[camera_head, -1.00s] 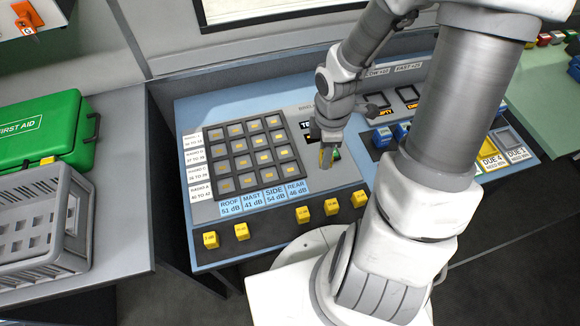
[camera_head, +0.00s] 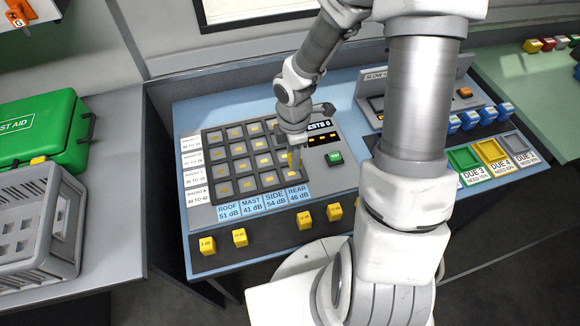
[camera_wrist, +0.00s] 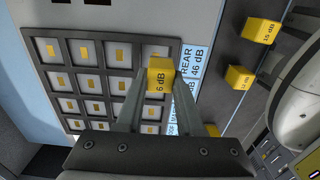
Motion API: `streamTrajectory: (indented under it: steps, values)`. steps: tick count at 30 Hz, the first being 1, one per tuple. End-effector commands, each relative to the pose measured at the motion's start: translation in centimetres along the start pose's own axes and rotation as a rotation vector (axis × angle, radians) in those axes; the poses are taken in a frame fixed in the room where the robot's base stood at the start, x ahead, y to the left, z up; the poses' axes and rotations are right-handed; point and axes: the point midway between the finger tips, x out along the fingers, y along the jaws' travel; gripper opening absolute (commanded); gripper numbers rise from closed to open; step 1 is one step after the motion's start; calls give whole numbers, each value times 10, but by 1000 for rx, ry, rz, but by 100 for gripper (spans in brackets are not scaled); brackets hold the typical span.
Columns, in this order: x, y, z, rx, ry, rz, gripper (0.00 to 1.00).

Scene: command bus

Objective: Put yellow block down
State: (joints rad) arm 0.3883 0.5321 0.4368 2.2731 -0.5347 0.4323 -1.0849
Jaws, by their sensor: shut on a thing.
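My gripper (camera_head: 291,155) is shut on a yellow block marked 6 dB (camera_wrist: 160,76), which also shows as a small yellow piece in the head view (camera_head: 291,160). The block sits between both fingertips. They are over the right-hand, REAR side of the dark button-like grid (camera_head: 213,171), near its lower right cells. Each grid cell has a light square with a small yellow mark. I cannot tell whether the block touches a cell. The label strip with ROOF, MAST, SIDE and REAR (camera_head: 252,204) runs along the grid's front edge.
Several other yellow blocks (camera_head: 239,237) sit along the dark front ledge (camera_head: 270,231). A green button (camera_head: 334,158) and a small display (camera_head: 318,138) are right of the grid. Blue blocks and coloured DUE trays (camera_head: 463,158) lie farther right. A grey crate (camera_head: 40,235) stands left.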

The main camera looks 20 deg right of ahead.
Motion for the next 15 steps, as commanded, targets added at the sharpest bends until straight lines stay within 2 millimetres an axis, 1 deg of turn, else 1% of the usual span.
streamTrajectory:
  steps: [1, 3, 6, 8, 12, 15]
  values:
    - [4, 4, -3, -2, 0, 0, 0]
    - [6, 7, -6, 0, 0, 0, 0]
    - [11, 8, -6, 2, 0, -2, 0]
    - [18, 8, -6, 2, -1, -3, 0]
    - [40, 7, -6, 1, -1, -4, 0]
    - [47, 8, -6, 0, -1, -1, 0]
